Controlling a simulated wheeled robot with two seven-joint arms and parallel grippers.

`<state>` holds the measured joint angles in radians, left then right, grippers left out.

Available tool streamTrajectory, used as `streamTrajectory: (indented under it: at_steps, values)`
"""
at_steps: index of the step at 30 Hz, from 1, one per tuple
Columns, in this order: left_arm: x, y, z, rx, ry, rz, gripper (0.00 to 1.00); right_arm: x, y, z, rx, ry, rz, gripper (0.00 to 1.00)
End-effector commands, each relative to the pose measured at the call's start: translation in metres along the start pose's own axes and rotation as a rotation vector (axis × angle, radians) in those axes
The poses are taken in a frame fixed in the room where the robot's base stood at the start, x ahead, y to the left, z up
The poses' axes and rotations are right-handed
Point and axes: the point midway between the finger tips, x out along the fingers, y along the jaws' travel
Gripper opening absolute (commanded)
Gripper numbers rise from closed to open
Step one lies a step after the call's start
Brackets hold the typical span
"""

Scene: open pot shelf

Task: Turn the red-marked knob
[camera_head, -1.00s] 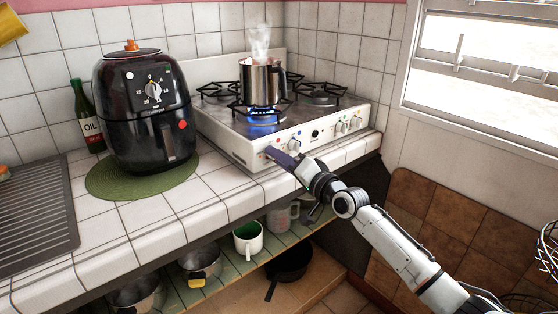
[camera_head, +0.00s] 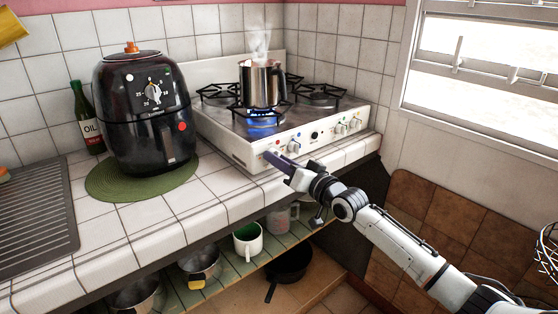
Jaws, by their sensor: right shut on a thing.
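The white stove (camera_head: 240,150) stands on the tiled counter, its knobs along the front face. My right gripper (camera_head: 271,157) is at the left end of that face, shut on a knob there. A knob with a blue mark (camera_head: 293,146) sits just right of the fingers, and a black knob (camera_head: 315,134) is further right. My left gripper is not in view.
A steaming metal pot (camera_head: 262,85) stands over a blue flame (camera_head: 262,124) on the front left burner. A black air fryer (camera_head: 145,120) stands on a green mat (camera_head: 105,187) to the left. Mugs and pans are on the shelf below.

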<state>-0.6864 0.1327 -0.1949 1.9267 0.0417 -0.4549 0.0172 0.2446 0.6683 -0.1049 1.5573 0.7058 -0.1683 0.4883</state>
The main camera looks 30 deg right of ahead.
Motion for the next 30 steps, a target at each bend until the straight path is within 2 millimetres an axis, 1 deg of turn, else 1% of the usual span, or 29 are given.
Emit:
streamTrajectory:
  at_steps: [8, 9, 11, 20, 23, 26, 30]
  values:
    - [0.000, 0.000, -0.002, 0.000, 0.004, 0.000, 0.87, 0.000, 0.000, 0.001, -0.004, -0.002, 0.001, 0.05]
    - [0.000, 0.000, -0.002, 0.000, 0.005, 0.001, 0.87, 0.000, 0.000, 0.001, -0.003, -0.002, 0.001, 0.34]
    - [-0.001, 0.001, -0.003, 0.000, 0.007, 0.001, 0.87, 0.000, 0.000, 0.001, -0.003, -0.001, 0.001, 0.44]
    - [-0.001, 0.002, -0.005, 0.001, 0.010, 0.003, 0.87, -0.001, 0.000, 0.000, -0.001, -0.001, 0.000, 0.45]
    - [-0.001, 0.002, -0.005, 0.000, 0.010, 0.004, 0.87, -0.005, 0.001, 0.001, -0.001, -0.001, 0.001, 0.45]
    - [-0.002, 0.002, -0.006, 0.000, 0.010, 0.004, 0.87, -0.017, 0.001, 0.001, -0.001, -0.002, 0.001, 0.45]
    - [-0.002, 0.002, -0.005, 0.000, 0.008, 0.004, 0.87, -0.042, 0.001, 0.002, -0.001, -0.003, 0.001, 0.45]
